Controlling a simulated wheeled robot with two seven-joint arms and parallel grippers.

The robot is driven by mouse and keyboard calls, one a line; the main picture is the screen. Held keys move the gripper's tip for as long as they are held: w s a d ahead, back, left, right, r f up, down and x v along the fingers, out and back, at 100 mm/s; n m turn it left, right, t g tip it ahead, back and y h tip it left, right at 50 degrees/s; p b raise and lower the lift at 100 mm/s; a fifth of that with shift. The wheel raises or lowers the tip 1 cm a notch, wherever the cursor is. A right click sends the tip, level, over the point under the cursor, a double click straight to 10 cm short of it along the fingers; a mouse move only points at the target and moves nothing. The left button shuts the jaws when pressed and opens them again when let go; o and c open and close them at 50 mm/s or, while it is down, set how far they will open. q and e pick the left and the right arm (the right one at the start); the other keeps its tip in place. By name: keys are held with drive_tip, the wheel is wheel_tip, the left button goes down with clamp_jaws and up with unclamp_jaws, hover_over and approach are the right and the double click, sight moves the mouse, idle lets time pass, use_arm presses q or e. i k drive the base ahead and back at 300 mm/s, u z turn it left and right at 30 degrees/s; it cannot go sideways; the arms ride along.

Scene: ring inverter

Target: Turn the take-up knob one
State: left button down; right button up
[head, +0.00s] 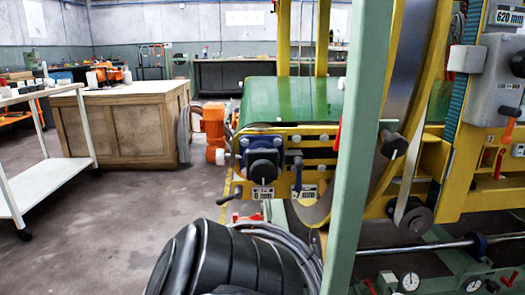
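A dark, squarish knob-like part (262,165) with a round black front sits on the yellow frame of the machine, left of centre in the head view. I cannot tell for sure that it is the take-up knob. A white label (263,192) below it seems to read "0 mm". A small dark crank handle (229,199) sticks out to the lower left. A black ribbed body, perhaps one of my arm links, fills the bottom centre. No gripper fingertips show for either hand.
A pale green upright post (358,150) stands close in front, right of centre. The machine's yellow frame (462,150) and a "620 mm" display (507,17) are at right. A wooden cabinet (125,125) and a white cart (45,185) stand left. The floor (110,240) there is clear.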

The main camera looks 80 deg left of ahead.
sight(221, 156)
drive_tip(key=k, duration=0.8)
drive_tip(key=u, duration=2.35)
drive_tip(key=i, duration=0.5)
drive_tip(key=z, duration=0.1)
